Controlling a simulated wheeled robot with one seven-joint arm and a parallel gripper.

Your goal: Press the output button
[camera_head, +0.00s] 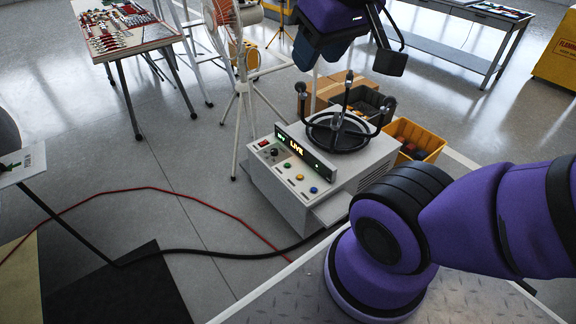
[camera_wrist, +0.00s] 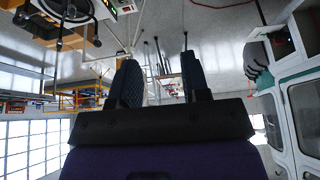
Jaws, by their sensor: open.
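A light grey machine (camera_head: 302,195) stands on the floor at the middle of the head view. The labels are too small to read, so I cannot tell which is the output button. My gripper (camera_wrist: 158,66) is open and empty in the wrist view. The machine (camera_wrist: 120,5) shows at that view's upper left, apart from the fingers.
A black ring-shaped fixture (camera_head: 338,133) with upright posts sits on the machine. A yellow bin (camera_head: 414,137) and cardboard boxes (camera_head: 320,92) stand behind. A red hose (camera_head: 150,188) and black cable (camera_head: 210,254) cross the floor.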

